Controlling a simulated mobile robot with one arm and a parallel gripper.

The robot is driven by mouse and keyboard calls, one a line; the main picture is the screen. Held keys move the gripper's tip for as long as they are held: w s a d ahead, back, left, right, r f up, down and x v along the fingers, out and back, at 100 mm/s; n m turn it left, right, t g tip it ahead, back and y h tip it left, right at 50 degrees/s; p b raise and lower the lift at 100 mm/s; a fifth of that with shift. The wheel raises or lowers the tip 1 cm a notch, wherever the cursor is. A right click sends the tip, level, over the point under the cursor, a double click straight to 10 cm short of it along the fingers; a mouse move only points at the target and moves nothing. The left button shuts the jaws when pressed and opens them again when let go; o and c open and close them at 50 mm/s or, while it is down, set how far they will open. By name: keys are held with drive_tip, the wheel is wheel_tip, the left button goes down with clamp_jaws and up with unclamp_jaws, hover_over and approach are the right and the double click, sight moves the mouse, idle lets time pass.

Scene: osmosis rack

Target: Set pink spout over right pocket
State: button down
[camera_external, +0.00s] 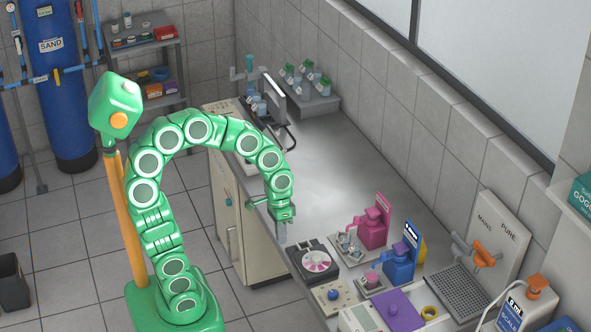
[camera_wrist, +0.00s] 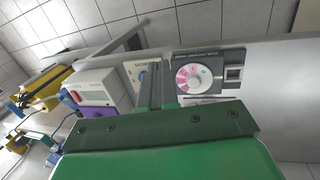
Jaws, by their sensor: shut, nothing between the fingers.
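The pink dispenser (camera_external: 373,229) stands on the bench in the external view, its spout pointing left. A small metal block (camera_external: 349,246) with pale vials sits in front of it; I cannot make out its separate pockets. A blue dispenser (camera_external: 402,258) stands to the right, with another small block (camera_external: 370,284) bearing a pink piece in front of it. My gripper (camera_external: 282,234) hangs fingers-down near the bench's left edge, left of the pink dispenser and apart from it. It is shut and empty; its fingers (camera_wrist: 156,72) also show in the wrist view.
A dark device with a pink and white disc (camera_external: 317,262) lies just below my gripper's side of the bench. A board with a blue knob (camera_external: 333,295), a purple block (camera_external: 399,310) and a drain grid (camera_external: 457,292) crowd the front. The bench's middle (camera_external: 330,170) is clear.

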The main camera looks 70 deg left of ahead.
drive_tip(key=w+a+n+t+h, duration=0.1)
drive_tip(key=w+a+t, duration=0.2)
drive_tip(key=w+a, duration=0.5)
drive_tip(key=w+a+n+t, duration=0.1)
drive_tip(key=w+a+t, duration=0.2)
drive_tip(key=w+a, duration=0.5)
drive_tip(key=w, duration=0.5)
drive_tip(key=shift+w+a+t+h, duration=0.3)
drive_tip(key=shift+w+a+h, duration=0.05)
drive_tip(key=shift+w+h, duration=0.05)
drive_tip(key=shift+f, duration=0.1)
approach(362, 222)
drive_tip(key=a+f, duration=0.4)
drive_tip(key=shift+w+d+f, duration=0.1)
drive_tip(key=shift+w+d, duration=0.1)
drive_tip(key=shift+d, duration=0.8)
drive_tip(key=shift+w+d+f, duration=0.15)
drive_tip(key=shift+w+d, duration=0.05)
drive_tip(key=shift+d, duration=0.8)
